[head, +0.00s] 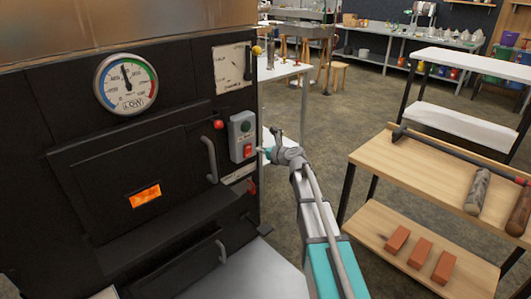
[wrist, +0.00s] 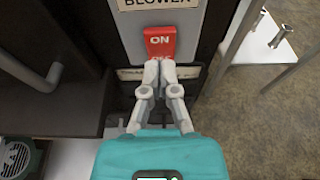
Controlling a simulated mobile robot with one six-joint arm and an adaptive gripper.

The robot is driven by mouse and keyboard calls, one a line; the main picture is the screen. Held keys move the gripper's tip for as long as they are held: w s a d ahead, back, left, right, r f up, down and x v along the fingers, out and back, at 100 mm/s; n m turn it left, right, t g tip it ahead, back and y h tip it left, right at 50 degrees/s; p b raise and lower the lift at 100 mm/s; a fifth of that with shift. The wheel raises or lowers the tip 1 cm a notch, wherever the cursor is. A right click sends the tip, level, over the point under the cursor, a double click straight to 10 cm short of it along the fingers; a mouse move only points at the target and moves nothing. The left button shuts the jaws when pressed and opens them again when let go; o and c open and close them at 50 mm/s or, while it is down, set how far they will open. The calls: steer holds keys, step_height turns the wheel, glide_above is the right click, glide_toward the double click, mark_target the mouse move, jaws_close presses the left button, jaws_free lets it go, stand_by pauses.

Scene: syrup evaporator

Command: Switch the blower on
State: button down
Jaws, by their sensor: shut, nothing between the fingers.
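The blower switch box is a grey box (head: 236,130) on the right edge of the black evaporator front. My gripper (wrist: 160,66) is shut and empty. Its fingertips overlap the rocker's lower edge in that view; I cannot tell whether they touch it. In the head view my gripper (head: 266,151) is just right of the box.
A firebox door (head: 120,185) with a curved handle (head: 209,160) and a glowing window is left of the box. A pressure gauge (head: 126,84) is above. A wooden cart (head: 390,165) with logs and bricks stands right. Floor between is clear.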

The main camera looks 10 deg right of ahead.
steer(key=shift+b+x, duration=0.55)
steer(key=shift+x, duration=1.9)
steer(key=shift+w+a, duration=0.2)
steer(key=shift+w, duration=0.2)
steer(key=shift+s, duration=0.15)
glide_toward(249, 146)
steer(key=shift+w+a+f, duration=0.15)
steer(key=shift+w+f, duration=0.05)
steer(key=shift+f, duration=0.3)
steer(key=shift+w+a+f, duration=0.15)
steer(key=shift+a+f, duration=0.05)
steer(key=shift+f, duration=0.3)
